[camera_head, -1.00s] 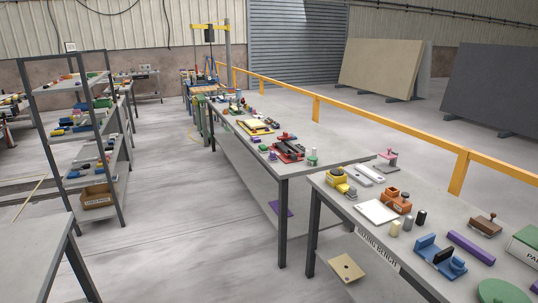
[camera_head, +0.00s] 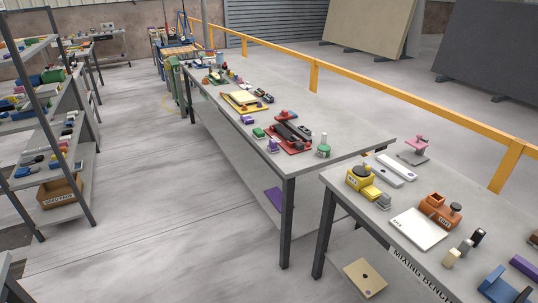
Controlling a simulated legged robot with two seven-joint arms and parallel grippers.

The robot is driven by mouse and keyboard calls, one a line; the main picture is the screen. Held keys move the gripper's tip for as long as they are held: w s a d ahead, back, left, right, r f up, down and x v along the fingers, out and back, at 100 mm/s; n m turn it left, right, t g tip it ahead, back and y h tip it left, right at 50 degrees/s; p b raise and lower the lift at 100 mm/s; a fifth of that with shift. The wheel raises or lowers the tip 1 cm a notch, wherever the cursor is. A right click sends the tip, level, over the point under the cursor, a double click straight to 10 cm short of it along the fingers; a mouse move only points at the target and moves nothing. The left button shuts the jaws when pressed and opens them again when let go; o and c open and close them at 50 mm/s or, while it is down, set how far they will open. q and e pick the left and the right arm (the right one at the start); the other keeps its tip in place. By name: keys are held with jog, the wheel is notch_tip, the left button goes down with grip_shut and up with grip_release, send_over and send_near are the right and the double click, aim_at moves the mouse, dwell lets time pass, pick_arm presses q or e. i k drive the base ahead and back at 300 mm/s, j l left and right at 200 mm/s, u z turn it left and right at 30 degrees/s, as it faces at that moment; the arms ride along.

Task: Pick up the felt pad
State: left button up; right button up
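I cannot tell for sure which thing is the felt pad. A flat white square piece (camera_head: 418,230) with small lettering lies on the near right bench. A flat tan square piece with a dark mark (camera_head: 364,279) is low down under that bench. A flat purple piece (camera_head: 274,197) lies on the lower shelf of the long middle bench. Neither of my grippers shows in the head view.
The near bench (camera_head: 395,260) is marked "MIXING BENCH" and holds yellow and orange tools. The long bench (camera_head: 330,120) carries several small tools. A loaded shelf rack (camera_head: 65,150) stands left. The floor between (camera_head: 160,190) is clear.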

aim_at(272, 147)
jog(key=i+j+z, duration=0.2)
jog(key=i+j, duration=0.2)
jog(key=i, duration=0.25)
jog(key=i+j+z, duration=0.2)
jog(key=i+j, duration=0.3)
jog(key=i, duration=0.15)
jog(key=i+j+z, duration=0.15)
jog(key=i+j, duration=0.4)
jog(key=i+j+z, duration=0.2)
jog(key=i+j, duration=0.45)
jog(key=i+j+z, duration=0.2)
jog(key=i+j, duration=0.3)
jog(key=j, duration=0.3)
